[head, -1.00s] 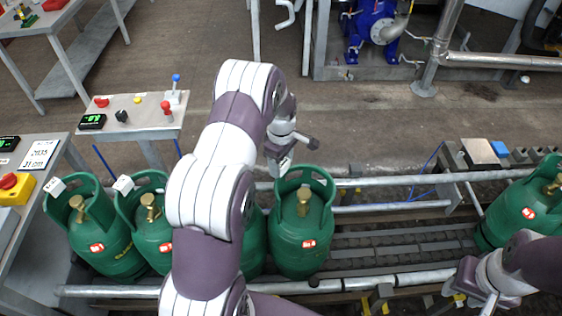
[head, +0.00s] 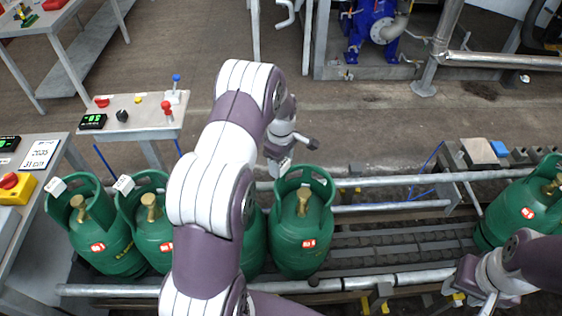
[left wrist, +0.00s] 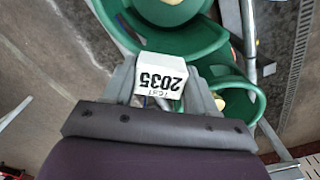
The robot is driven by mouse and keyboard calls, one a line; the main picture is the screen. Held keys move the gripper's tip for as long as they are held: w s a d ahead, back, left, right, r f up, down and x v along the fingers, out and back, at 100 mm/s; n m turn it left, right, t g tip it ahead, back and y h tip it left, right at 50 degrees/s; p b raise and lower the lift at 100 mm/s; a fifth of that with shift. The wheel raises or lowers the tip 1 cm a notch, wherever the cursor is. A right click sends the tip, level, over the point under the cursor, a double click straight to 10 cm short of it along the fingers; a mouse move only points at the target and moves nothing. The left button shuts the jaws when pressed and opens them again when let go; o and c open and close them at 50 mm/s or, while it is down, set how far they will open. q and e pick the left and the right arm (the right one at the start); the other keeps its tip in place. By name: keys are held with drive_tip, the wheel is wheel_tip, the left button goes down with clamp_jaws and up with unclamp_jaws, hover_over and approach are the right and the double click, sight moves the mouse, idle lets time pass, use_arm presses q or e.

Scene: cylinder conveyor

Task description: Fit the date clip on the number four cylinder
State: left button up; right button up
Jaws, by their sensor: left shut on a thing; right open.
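My left gripper (head: 279,160) is shut on the white date clip (left wrist: 160,72), which reads 2035 in the left wrist view. In the head view it is at the left side of the collar of a green cylinder (head: 300,240), the fourth from the left. I cannot tell whether the clip touches the collar. A green collar (left wrist: 206,50) lies just beyond the clip in the left wrist view. Two cylinders at the left (head: 100,245) (head: 152,230) carry white clips on their collars. Another cylinder (head: 254,250) is mostly hidden behind my left arm. My right gripper (head: 478,290) is open at the lower right.
The cylinders stand between conveyor rails (head: 390,181). Another green cylinder (head: 515,215) stands at the far right, with bare rollers between. A panel table (head: 140,98) with knobs and a display stands behind. A date sign (head: 40,153) and a red button (head: 8,181) are at the left.

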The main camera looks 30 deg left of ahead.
use_arm(q)
drive_tip(key=shift+f+b, duration=0.65)
drive_tip(key=shift+f, duration=0.45)
drive_tip(key=o, duration=1.1)
wheel_tip(320, 180, up, 13)
drive_tip(key=shift+f+b, duration=0.15)
drive_tip(key=shift+b, duration=0.3)
